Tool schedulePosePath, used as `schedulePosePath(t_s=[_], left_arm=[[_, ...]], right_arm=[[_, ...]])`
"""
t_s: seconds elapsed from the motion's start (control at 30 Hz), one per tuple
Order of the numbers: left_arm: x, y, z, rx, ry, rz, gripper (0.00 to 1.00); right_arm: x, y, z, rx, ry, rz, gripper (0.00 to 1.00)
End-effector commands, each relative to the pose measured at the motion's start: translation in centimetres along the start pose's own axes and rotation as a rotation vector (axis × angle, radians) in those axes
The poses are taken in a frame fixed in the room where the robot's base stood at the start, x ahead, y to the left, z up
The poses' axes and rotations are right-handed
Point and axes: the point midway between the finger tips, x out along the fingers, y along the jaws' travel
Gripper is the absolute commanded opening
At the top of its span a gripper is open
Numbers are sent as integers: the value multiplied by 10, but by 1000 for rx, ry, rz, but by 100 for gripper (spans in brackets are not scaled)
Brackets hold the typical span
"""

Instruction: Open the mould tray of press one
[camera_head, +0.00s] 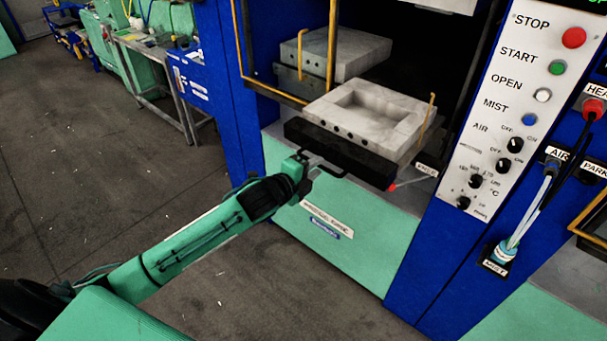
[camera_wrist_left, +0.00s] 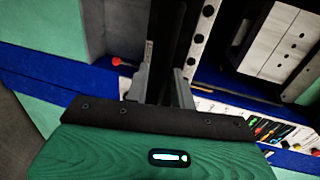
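The mould tray of the press is a black slab (camera_head: 340,150) pulled partly out at the front, carrying a pale lower mould half (camera_head: 365,115) with a square cavity. A thin black handle (camera_head: 328,167) sticks out from its front edge. My left gripper (camera_head: 308,163) is at the left end of this handle. In the left wrist view the two grey fingers of my left gripper (camera_wrist_left: 162,88) stand apart, with dark bar-like parts between and beyond them. I cannot tell whether they touch the handle. My right gripper is not in view.
The upper mould half (camera_head: 335,52) sits behind, inside the press. Yellow guard rails (camera_head: 272,91) frame the opening. A button panel (camera_head: 520,95) is at the right, with hoses beside it. A red knob (camera_head: 392,187) shows under the tray. The floor (camera_head: 110,190) at left is clear.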

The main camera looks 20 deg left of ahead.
Motion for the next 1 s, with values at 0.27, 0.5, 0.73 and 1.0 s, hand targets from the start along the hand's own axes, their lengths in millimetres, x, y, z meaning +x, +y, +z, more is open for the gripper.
schedulePosePath(t_s=[0.27, 0.5, 0.73, 1.0], left_arm=[[-37, 5, 1, 3, 0, 1, 25], [-87, 6, 0, 4, 0, 3, 25], [-121, 4, 1, 2, -1, 4, 25], [-136, 2, 1, 1, -2, 3, 25]], right_arm=[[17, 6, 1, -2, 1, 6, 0], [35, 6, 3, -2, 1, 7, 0], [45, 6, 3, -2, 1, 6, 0], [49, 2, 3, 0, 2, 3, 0]])
